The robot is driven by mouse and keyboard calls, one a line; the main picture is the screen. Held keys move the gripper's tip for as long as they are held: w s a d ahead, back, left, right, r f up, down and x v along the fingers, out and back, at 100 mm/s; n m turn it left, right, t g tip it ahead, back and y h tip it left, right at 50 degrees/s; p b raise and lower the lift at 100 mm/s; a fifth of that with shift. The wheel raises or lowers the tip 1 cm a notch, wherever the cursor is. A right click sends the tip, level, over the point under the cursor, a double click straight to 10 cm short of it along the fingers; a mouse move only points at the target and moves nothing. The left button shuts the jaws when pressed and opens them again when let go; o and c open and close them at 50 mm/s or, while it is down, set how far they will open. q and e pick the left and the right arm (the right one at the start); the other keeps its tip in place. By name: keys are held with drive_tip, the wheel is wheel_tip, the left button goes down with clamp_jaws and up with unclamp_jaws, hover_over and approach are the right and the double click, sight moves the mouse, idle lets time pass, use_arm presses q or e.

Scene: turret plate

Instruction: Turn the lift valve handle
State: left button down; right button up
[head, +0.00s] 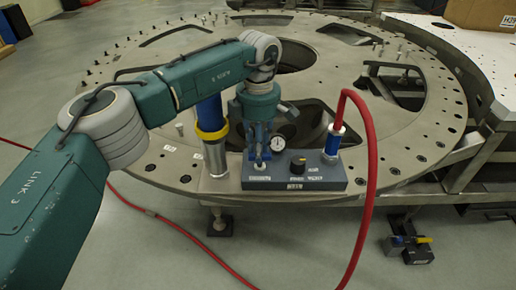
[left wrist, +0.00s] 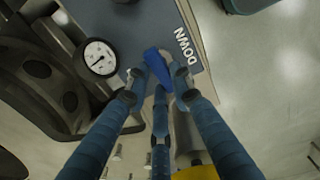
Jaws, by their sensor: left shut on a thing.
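The lift valve handle is a small blue lever (left wrist: 158,68) on the grey-blue control box beside the white word DOWN in the left wrist view. My left gripper (left wrist: 158,88) has its blue fingers closed around this lever. In the head view my left gripper (head: 258,155) points down onto the left part of the control box (head: 320,184), and its fingers mostly hide the handle there. A round white pressure gauge (head: 278,144) stands next to the gripper; it also shows in the left wrist view (left wrist: 99,57). My right gripper is in neither view.
A black knob (head: 298,165) and a blue hose fitting (head: 333,141) with a red hose (head: 371,150) are to the right. A blue cylinder (head: 210,113) with a yellow ring stands left of the gripper. The large round turret plate (head: 415,120) lies behind.

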use_arm(q)
drive_tip(key=shift+m, duration=0.3)
drive_tip(key=c, duration=1.5)
unclamp_jaws()
drive_tip(key=shift+r, duration=0.1)
wheel_tip(320, 180, up, 12)
drive_tip(key=shift+f, duration=0.1)
